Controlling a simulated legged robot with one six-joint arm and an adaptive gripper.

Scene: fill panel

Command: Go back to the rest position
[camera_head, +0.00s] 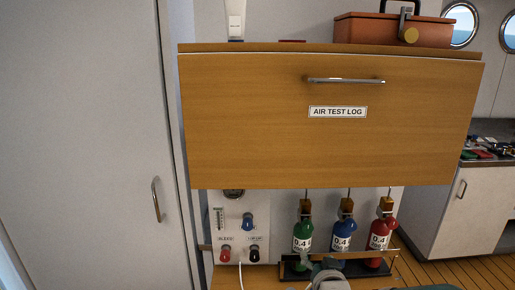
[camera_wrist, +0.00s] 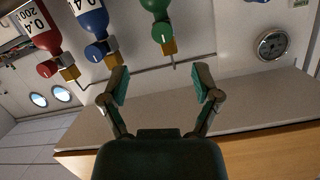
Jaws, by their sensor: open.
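My gripper (camera_wrist: 160,88) is open and empty in the wrist view, its two teal-padded fingers spread apart. The view there appears upside down, with the green bottle (camera_wrist: 158,10), the blue bottle (camera_wrist: 88,16) and the red bottle (camera_wrist: 38,22) at the top, beyond the fingers. In the head view the green bottle (camera_head: 302,232), blue bottle (camera_head: 343,232) and red bottle (camera_head: 380,232) stand in a row in a rack.
A wooden drawer front labelled AIR TEST LOG (camera_head: 250,120) hangs above the bottles. An orange case (camera_head: 365,30) sits on top of it. A panel with blue, red and black knobs (camera_head: 236,222) is left of the bottles. A gauge (camera_wrist: 272,44) shows in the wrist view.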

